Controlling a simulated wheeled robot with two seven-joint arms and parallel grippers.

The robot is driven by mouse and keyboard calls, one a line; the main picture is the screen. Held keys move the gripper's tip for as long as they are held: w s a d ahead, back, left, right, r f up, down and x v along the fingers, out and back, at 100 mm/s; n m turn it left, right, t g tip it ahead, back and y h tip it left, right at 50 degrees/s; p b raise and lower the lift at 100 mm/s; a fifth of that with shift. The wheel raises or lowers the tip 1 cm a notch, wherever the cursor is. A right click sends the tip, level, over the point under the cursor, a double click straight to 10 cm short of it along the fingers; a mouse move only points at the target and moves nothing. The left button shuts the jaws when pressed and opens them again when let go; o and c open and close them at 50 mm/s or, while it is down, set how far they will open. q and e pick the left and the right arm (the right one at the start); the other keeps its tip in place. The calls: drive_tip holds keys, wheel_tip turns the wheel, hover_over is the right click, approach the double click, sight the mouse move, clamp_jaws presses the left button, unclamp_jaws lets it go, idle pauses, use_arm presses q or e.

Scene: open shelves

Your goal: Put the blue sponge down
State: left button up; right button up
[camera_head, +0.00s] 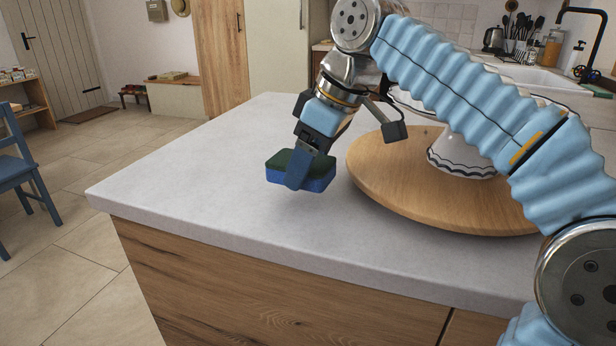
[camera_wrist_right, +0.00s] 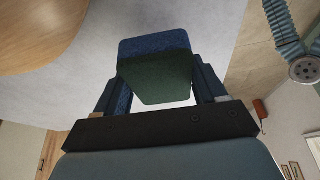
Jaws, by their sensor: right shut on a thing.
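The blue sponge (camera_head: 318,184) has a dark green scouring side facing up and its blue side facing down. My right gripper (camera_head: 298,172) is shut on it, with a finger across its near side. The sponge is held over the pale grey countertop (camera_head: 220,165); I cannot tell whether it is just above the surface or touching it. In the right wrist view the sponge (camera_wrist_right: 156,70) sits between the two fingers (camera_wrist_right: 160,90), its green face toward the camera. My left gripper is not in view.
A round wooden board (camera_head: 385,190) with a white, dark-rimmed stand (camera_head: 460,155) lies right of the sponge, partly behind my right arm. The counter left of the sponge is clear out to its edge. A blue chair (camera_head: 18,170) stands on the floor at far left.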

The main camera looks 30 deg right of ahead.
drive_tip(key=shift+w+f, duration=0.2)
drive_tip(key=shift+f, duration=1.35)
drive_tip(key=shift+d+f+b, duration=0.1)
drive_tip(key=shift+f+b, duration=0.2)
drive_tip(key=shift+f, duration=0.15)
drive_tip(key=o, duration=1)
drive_tip(key=shift+r, duration=0.1)
drive_tip(key=shift+r+p, duration=0.4)
drive_tip(key=shift+p, duration=0.1)
drive_tip(key=shift+d+v, duration=0.15)
drive_tip(key=shift+v, duration=3.2)
drive_tip(key=shift+d+v, duration=0.1)
drive_tip(key=shift+v, duration=3.25)
